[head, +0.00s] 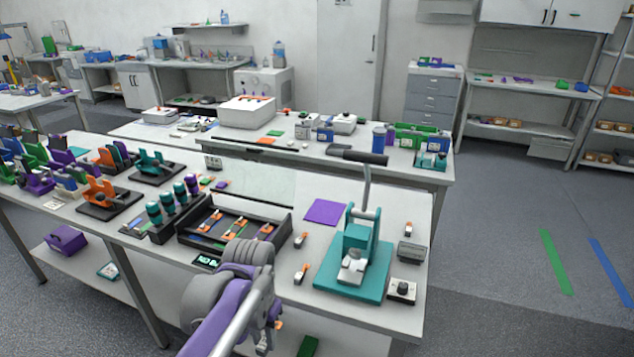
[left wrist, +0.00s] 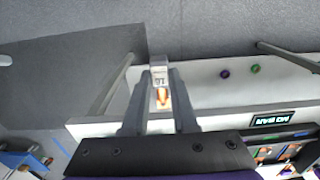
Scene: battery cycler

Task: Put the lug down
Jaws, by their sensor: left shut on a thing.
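My left gripper (head: 266,336) hangs off the front edge of the white bench (head: 345,317), below the black tray. In the left wrist view its two grey fingers (left wrist: 160,82) are shut on a small lug (left wrist: 160,70). The lug has a pale printed silver end and a copper-orange part between the fingers. In the head view the arm mostly hides the held lug. Similar orange and silver pieces lie on the bench (head: 301,273), and others sit in the black tray (head: 186,238). My right gripper is not in view.
A teal press (head: 352,270) with a raised lever stands right of the tray, beside a purple mat (head: 325,212). A small display (head: 207,261) sits at the front edge.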

